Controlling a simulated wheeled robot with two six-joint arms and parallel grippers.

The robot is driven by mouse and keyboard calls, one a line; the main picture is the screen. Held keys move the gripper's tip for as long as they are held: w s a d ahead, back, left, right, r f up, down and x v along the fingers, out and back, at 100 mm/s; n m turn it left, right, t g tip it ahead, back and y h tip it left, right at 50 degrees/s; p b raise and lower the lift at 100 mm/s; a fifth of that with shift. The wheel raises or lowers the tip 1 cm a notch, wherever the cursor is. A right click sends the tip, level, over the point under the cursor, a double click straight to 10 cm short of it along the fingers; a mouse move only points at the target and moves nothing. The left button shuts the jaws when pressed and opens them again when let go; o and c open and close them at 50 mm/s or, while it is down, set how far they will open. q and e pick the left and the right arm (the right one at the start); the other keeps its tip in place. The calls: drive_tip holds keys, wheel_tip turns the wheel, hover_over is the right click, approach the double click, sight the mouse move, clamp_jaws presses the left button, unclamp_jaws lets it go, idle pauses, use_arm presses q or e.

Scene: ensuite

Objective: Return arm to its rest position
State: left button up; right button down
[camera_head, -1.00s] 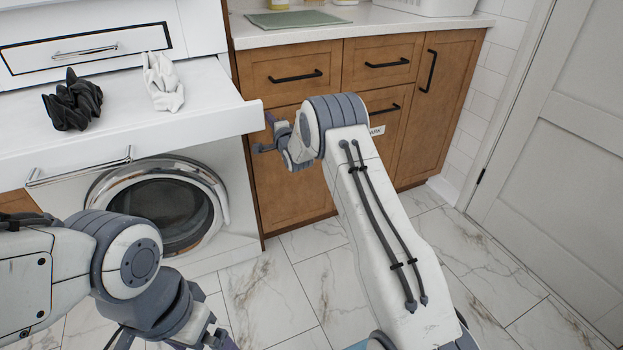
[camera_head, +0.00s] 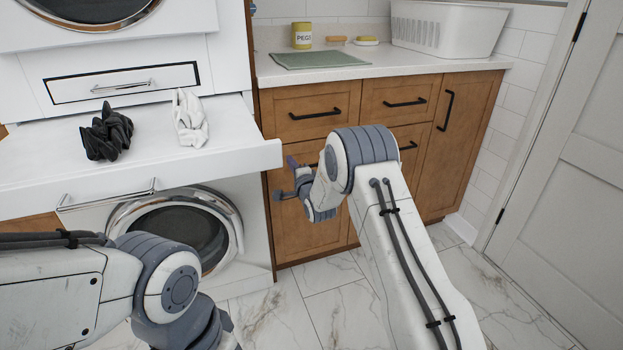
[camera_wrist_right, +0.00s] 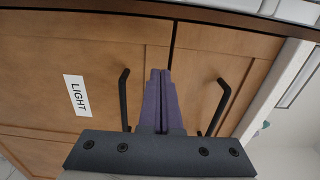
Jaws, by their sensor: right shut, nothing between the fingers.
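My right arm (camera_head: 410,255) reaches forward in front of the wooden cabinets. Its gripper (camera_head: 291,162) is shut and empty, partly hidden by its own wrist and pointing left in the head view. In the right wrist view, its two purple fingers (camera_wrist_right: 160,78) lie together with nothing between them. They are in front of the cabinet fronts, between two dark handles (camera_wrist_right: 124,100). I cannot tell how far they are from the wood. My left arm (camera_head: 160,275) is at the lower left of the head view, and its gripper is out of view.
A white pull-out shelf (camera_head: 40,180) holds a black cloth (camera_head: 106,133) and a white cloth (camera_head: 189,118), above a washing machine (camera_head: 180,235). The counter holds a green mat (camera_head: 320,60) and white basket (camera_head: 447,27). A "LIGHT" label (camera_wrist_right: 75,95) is on a cabinet front. Floor shows between the arms.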

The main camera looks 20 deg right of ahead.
drive_tip(key=s+d+p, duration=0.1)
drive_tip(key=s+d, duration=0.1)
drive_tip(key=s, duration=0.5)
drive_tip(key=s+a+r+n+g+y, duration=0.2)
drive_tip(key=s+a+n+g, duration=0.8)
drive_tip(key=s+a, duration=0.6)
drive_tip(key=s+d+r+n+g+h, duration=0.1)
drive_tip(key=s+n+g, duration=0.45)
drive_tip(key=s, duration=1.05)
drive_tip(key=s+d+r+n+g+h, duration=0.1)
drive_tip(key=s+d+n+g+h, duration=0.1)
drive_tip(key=s+n, duration=1.05)
drive_tip(key=s+r+m+p, duration=0.2)
drive_tip(key=r+p, duration=1.4)
drive_tip(key=s+r+m+p, duration=0.2)
drive_tip(key=r+p, duration=1.4)
drive_tip(key=p, duration=0.1)
drive_tip(key=shift+r+p, duration=0.3)
drive_tip(key=shift+r, duration=0.05)
drive_tip(key=shift+g, duration=0.25)
